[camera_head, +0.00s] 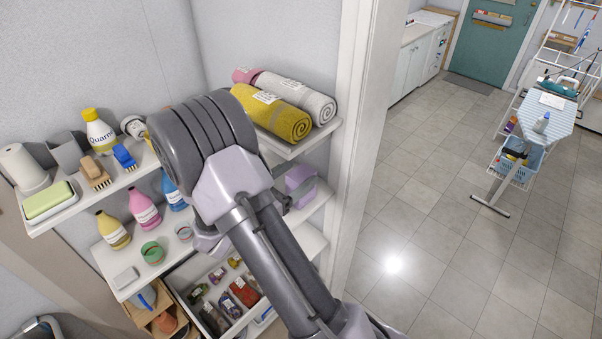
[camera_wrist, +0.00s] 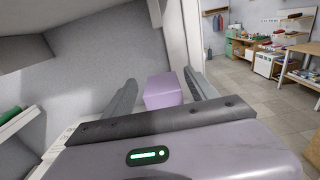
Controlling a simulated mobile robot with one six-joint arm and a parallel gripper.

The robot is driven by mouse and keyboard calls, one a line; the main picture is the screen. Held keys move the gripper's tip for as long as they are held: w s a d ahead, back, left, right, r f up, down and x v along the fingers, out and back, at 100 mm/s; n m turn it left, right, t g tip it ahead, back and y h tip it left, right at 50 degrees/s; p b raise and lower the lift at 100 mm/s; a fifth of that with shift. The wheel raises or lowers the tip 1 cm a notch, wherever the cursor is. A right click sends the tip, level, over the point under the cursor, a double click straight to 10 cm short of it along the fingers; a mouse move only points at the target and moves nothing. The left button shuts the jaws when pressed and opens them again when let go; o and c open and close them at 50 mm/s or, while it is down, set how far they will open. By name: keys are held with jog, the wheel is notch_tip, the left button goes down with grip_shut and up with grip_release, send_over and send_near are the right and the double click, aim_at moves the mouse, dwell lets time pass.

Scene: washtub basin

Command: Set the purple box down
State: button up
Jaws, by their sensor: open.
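The purple box (camera_head: 300,183) is at the right end of the middle shelf (camera_head: 314,205), partly hidden by my arm in the head view. In the wrist view the purple box (camera_wrist: 163,92) shows between the two fingers of my gripper (camera_wrist: 159,82). The fingers are spread, with a visible gap on either side of the box. My gripper is open. In the head view my gripper is mostly hidden behind my arm. The underside of the box is hidden, so its contact with the shelf is not clear.
Rolled yellow (camera_head: 271,111) and white towels (camera_head: 296,96) lie on the shelf above. Bottles, such as a pink one (camera_head: 144,209), stand left of my arm. A bin of packets (camera_head: 228,295) sits below. A white door post (camera_head: 355,130) borders the shelves at right; open tiled floor lies beyond.

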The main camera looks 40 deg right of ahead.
jog(key=a+b, duration=0.2)
jog(key=a, duration=0.8)
jog(key=s+a+r+m+g+y, duration=0.2)
jog(key=s+m+y, duration=0.35)
jog(key=s, duration=0.25)
jog(key=s+a+r+m+g+y, duration=0.1)
jog(key=s+m+g+y, duration=0.1)
jog(key=s+m+y, duration=0.45)
jog(key=s+a+r+m+t+y, duration=0.1)
jog(key=a+r+m+t+y, duration=0.2)
jog(key=a, duration=0.5)
jog(key=s+a+r+m+t+y, duration=0.1)
jog(key=a+r+m+t+y, duration=0.2)
jog(key=a+m+t+y, duration=0.2)
jog(key=a+m, duration=0.3)
jog(key=shift+r+t, duration=0.3)
